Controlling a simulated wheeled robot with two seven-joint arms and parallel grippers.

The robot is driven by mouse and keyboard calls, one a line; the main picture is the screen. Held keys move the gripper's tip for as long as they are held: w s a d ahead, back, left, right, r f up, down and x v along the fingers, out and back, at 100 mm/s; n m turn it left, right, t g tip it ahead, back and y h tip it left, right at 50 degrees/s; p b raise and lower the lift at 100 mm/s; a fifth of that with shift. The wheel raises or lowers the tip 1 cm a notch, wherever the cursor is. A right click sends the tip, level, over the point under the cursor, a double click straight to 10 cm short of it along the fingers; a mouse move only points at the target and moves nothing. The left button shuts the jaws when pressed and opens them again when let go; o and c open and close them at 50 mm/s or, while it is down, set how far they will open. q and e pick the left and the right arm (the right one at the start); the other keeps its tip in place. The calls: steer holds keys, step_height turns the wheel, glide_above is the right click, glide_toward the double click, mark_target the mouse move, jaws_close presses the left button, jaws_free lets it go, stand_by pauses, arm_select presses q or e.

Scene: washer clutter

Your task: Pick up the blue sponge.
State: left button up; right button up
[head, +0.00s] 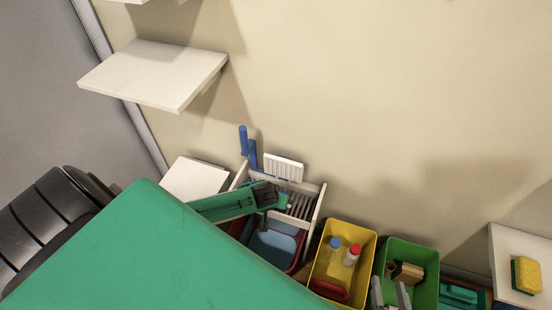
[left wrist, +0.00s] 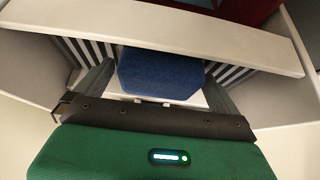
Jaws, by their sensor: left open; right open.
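The blue sponge (left wrist: 160,73) shows in the left wrist view, between the two grey fingers of my left gripper (left wrist: 158,85). The fingers are apart on either side of it; I cannot tell whether they touch it. In the head view, my left gripper (head: 276,200) is over the white rack, and I cannot make out the sponge there. My right gripper (head: 390,293) is open at the bottom edge of the head view, in front of the green bin, away from the sponge.
The white rack (head: 315,215) has slatted sides. A yellow bin (head: 367,240) with bottles and a green bin (head: 432,262) stand to its right. A yellow-green sponge (head: 526,275) is on a white ledge at far right. A white shelf (head: 150,75) juts from the wall.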

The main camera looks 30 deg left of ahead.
arm_select(q)
steer(key=c, duration=1)
steer(key=shift+o, duration=0.2)
steer(key=shift+r, duration=0.1)
